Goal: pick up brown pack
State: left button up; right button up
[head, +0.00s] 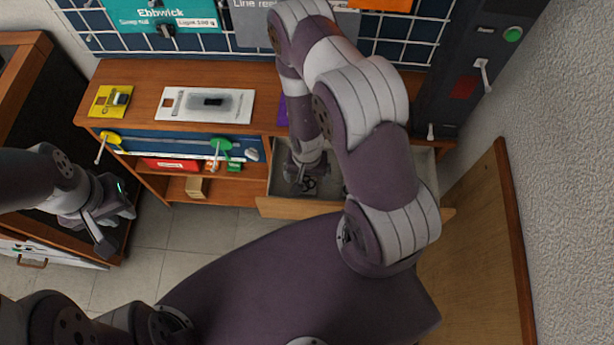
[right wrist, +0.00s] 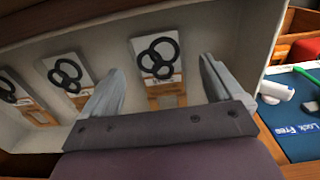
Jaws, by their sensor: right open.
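An open drawer (head: 270,207) in the wooden bench holds several packs. In the right wrist view three cards show, each with a black three-ring shape and an orange-brown label: a right pack (right wrist: 165,75), a middle pack (right wrist: 68,78) and a left pack (right wrist: 25,105), partly cut off. I cannot tell which is the brown pack. My right gripper (right wrist: 160,70) is open over the drawer, with the right pack seen between its fingers and nothing held. In the head view it (head: 303,180) dips into the drawer. My left gripper (head: 117,230) is open and empty at the left.
The bench top (head: 140,72) bears a yellow pad (head: 108,101) and a white board (head: 206,104). A small brown box (head: 196,187) stands on the lower shelf. A wooden panel (head: 485,240) stands right.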

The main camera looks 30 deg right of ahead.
jog(key=shift+d+f, duration=0.15)
jog(key=shift+f, duration=0.6)
jog(key=shift+c, duration=0.6)
jog(key=c, duration=1)
jog(key=shift+r, duration=0.1)
jog(key=shift+w+r, duration=0.1)
jog(key=shift+r, duration=0.4)
jog(key=a+b, duration=0.1)
jog(key=a, duration=0.3)
jog(key=shift+w+a, duration=0.15)
jog(key=shift+a, duration=0.05)
notch_tip(320, 180, up, 14)
jog(key=p, duration=0.2)
jog(key=shift+d, duration=0.15)
